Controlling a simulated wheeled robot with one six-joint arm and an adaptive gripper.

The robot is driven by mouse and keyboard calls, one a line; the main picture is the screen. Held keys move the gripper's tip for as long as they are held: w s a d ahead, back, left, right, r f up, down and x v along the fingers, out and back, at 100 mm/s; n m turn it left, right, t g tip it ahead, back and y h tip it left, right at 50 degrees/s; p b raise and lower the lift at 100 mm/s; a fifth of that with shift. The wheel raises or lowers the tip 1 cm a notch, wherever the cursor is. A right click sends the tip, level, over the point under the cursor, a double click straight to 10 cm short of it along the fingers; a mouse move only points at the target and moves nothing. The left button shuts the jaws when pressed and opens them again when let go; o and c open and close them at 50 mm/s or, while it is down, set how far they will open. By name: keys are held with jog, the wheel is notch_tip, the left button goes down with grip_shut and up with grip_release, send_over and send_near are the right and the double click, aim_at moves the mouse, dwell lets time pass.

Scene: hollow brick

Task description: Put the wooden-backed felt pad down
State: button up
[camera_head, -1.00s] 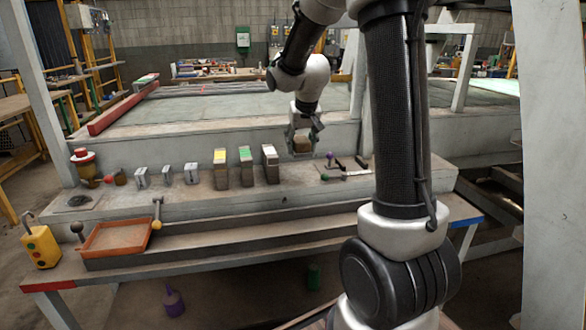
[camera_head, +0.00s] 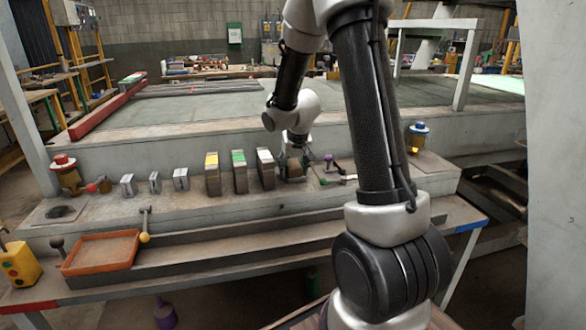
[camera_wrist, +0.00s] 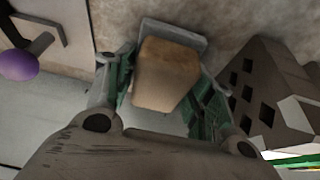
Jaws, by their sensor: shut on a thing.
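The wooden-backed felt pad (camera_wrist: 166,72) is a tan-brown block between the fingers of my gripper (camera_wrist: 165,88) in the wrist view. My gripper is shut on it. A lighter grey plate edge shows behind its far end. In the head view my gripper (camera_head: 292,166) is low over the bench ledge (camera_head: 330,200), just right of the white-topped hollow brick (camera_head: 265,169). The pad is small and partly hidden by the fingers there. I cannot tell whether it touches the ledge.
Two more hollow bricks, yellow-topped (camera_head: 212,175) and green-topped (camera_head: 239,172), stand left, beyond them several small grey blocks (camera_head: 181,179). A purple-knobbed lever (camera_head: 328,160) is close on the right. An orange tray (camera_head: 101,252) sits front left.

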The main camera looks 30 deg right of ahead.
jog(key=shift+f, duration=0.15)
jog(key=o, duration=0.9)
jog(key=v, duration=1.2)
jog(key=s+a+r+n, duration=0.1)
jog(key=s+a+r, duration=0.1)
jog(key=s, duration=0.7)
jog(key=s+a+r+n, duration=0.1)
jog(key=s+a+r, duration=0.1)
jog(key=s, duration=0.6)
jog(key=s+a+r+n+y, duration=0.1)
jog(key=s+a+r, duration=0.1)
jog(key=s, duration=0.7)
jog(key=shift+s+r, duration=0.35)
jog(key=shift+r, duration=0.3)
